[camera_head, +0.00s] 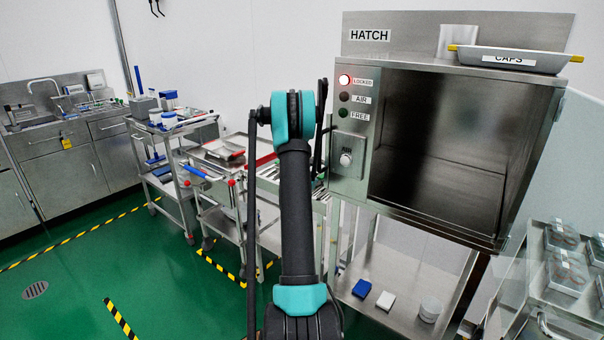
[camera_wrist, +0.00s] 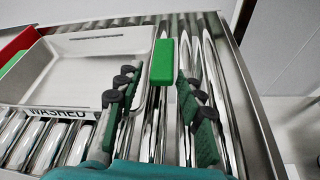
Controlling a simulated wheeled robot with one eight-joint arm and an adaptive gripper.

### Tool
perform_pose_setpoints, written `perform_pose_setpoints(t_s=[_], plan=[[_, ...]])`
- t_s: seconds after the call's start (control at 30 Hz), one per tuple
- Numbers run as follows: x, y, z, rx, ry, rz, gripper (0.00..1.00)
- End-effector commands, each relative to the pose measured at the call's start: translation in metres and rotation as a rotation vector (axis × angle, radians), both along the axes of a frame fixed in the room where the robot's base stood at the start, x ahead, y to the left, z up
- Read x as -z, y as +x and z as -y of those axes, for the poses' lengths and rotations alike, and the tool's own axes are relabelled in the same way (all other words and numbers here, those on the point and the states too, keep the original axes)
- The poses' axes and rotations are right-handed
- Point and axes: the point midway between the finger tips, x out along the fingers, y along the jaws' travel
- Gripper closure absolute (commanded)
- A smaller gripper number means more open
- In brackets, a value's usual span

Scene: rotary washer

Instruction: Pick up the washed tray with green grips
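In the wrist view, a pale tray (camera_wrist: 65,88) with a label reading WASHED lies on a bed of metal rollers. A green grip (camera_wrist: 163,62) stands at its right side. My gripper (camera_wrist: 157,92) is open, with its two dark green finger pads apart. The green grip is just beyond the fingertips, roughly in line with the gap between them. I see nothing held. In the head view, my own arm hides the gripper and most of the roller bed (camera_head: 321,196); I cannot make out the washed tray there.
A red piece (camera_wrist: 17,42) with green beside it is at the wrist view's left edge. A metal rail (camera_wrist: 252,120) borders the rollers. The hatch (camera_head: 440,150) stands at right with its LOCKED lamp lit; a CAPS tray (camera_head: 485,60) is on top. Trolleys (camera_head: 165,135) stand left.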

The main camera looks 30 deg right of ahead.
Motion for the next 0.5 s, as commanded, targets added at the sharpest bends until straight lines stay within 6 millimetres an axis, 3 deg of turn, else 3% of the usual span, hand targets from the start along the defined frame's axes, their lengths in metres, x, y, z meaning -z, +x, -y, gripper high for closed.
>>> perform_pose_setpoints(t_s=[0.2,0.43,0.5], plan=[[0.013,0.013,0.025,0.002,0.000,0.000,0.62],[0.014,0.014,0.027,0.001,0.000,0.000,0.62],[0.014,0.014,0.027,0.001,0.000,0.000,0.68]])
